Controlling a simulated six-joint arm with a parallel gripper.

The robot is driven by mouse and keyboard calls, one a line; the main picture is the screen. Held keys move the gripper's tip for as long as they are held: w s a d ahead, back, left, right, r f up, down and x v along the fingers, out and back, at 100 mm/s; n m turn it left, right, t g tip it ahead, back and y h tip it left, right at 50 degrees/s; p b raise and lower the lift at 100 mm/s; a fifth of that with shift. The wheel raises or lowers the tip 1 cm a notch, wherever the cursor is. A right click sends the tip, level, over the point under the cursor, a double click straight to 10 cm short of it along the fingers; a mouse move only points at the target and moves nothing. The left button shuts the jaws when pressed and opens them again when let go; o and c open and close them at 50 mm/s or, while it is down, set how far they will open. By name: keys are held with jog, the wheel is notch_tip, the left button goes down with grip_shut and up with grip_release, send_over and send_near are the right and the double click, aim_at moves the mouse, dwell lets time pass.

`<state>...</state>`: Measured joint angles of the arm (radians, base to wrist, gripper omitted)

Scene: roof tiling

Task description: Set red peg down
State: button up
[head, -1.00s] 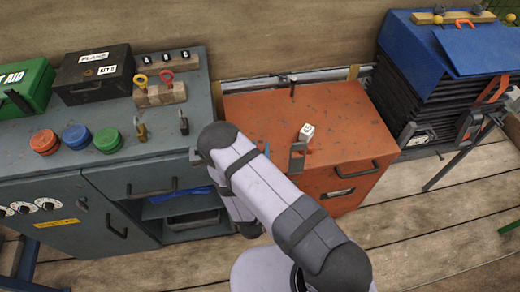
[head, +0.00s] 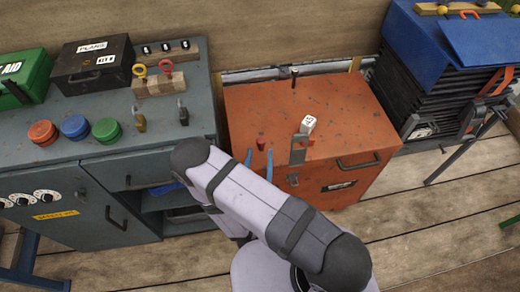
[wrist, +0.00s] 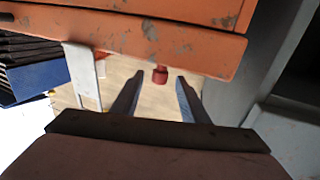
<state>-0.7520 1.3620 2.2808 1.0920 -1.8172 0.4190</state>
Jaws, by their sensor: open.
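The red peg (head: 261,144) stands at the front edge of the orange cabinet's top (head: 330,120). It also shows in the wrist view (wrist: 160,75), where the scene appears upside down, with the peg against the cabinet edge. My gripper (head: 259,158) is open, with its two blue fingers apart just in front of the peg. In the wrist view my gripper (wrist: 158,78) has a fingertip on each side of the peg, with gaps between. The peg's lower part cannot be made out clearly.
A grey bracket (head: 299,148) with a white block (head: 308,124) is at the cabinet's front edge, right of the peg. A dark peg (head: 294,78) stands at the back. The grey workbench (head: 160,110) is at left; a blue-topped stack (head: 430,45) is at right.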

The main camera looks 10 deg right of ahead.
aim_at(262, 145)
jog(key=shift+o, duration=0.6)
jog(key=shift+s+a, duration=0.2)
jog(key=shift+s, duration=0.5)
jog(key=shift+d, duration=0.1)
jog(key=shift+w+d+n+g+y+p, duration=0.25)
jog(key=shift+w+d+g+y+p, duration=0.15)
jog(key=shift+w, duration=0.3)
jog(key=shift+w+d+n+g+y+p, duration=0.2)
jog(key=shift+w+n+g+y, duration=0.1)
jog(key=shift+w+g, duration=0.3)
jog(key=shift+w+d+r+n+g+y+p, duration=0.3)
jog(key=shift+w+n+g+y+p, duration=0.1)
jog(key=shift+w+y, duration=0.2)
jog(key=shift+w+d+r+n+g+y+p, duration=0.15)
jog(key=shift+r+n+g+y+p, duration=0.2)
jog(key=shift+y, duration=0.35)
jog(key=shift+r+n+y, duration=0.4)
jog(key=shift+y, duration=0.2)
jog(key=shift+w+f+b, duration=0.5)
jog(key=shift+w+b, duration=0.1)
jog(key=shift+b, duration=0.45)
jog(key=shift+w+b, duration=0.3)
jog(key=shift+b, duration=0.05)
